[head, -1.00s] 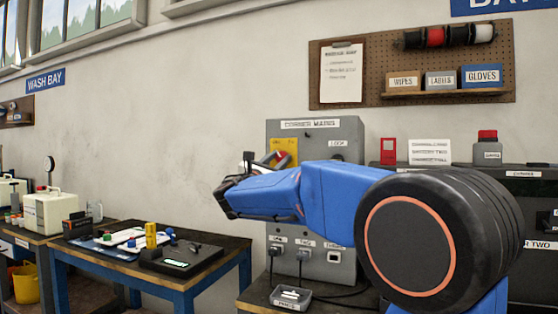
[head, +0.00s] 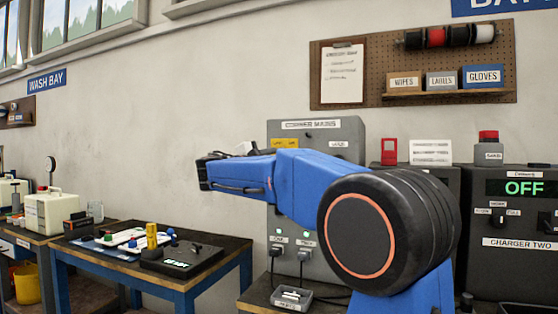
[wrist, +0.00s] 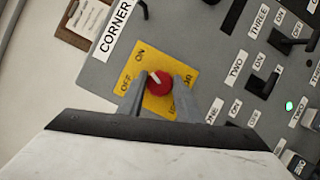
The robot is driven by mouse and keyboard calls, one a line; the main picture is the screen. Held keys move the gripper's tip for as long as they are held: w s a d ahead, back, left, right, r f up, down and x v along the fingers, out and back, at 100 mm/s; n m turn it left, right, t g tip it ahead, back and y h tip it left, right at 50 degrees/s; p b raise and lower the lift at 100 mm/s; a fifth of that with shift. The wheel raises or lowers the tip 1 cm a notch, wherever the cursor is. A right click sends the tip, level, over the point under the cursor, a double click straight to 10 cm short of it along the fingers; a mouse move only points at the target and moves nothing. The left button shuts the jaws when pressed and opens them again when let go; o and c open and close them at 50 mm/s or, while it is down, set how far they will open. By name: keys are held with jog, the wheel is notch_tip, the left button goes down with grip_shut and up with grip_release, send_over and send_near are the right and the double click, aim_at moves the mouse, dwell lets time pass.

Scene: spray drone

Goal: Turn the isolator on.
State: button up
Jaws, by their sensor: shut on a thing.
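The isolator is a red knob (wrist: 160,93) with a white pointer, on a yellow plate (wrist: 178,62) marked ON and OFF. The plate is on the grey Corner Mains cabinet (head: 345,135). In the wrist view my gripper (wrist: 165,97) is shut on the red knob, one finger on each side. The white pointer is angled up and left, roughly towards the ON mark. In the head view my blue arm hides the knob and the fingers.
Several black switches sit beside the knob, including a switch marked TWO (wrist: 265,82). A green lamp (wrist: 289,105) is lit. The charger display (head: 524,187) at right reads OFF. A small tray (head: 291,298) and cables lie below the cabinet. A bench (head: 215,270) stands at left.

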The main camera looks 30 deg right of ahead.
jog(key=shift+m+g+y, duration=0.5)
jog(key=shift+m+y, duration=0.1)
jog(key=shift+m, duration=1.2)
jog(key=o, duration=1)
jog(key=shift+o, duration=0.2)
jog(key=shift+a, duration=0.1)
jog(key=v, duration=1.7)
jog(key=shift+s, duration=0.2)
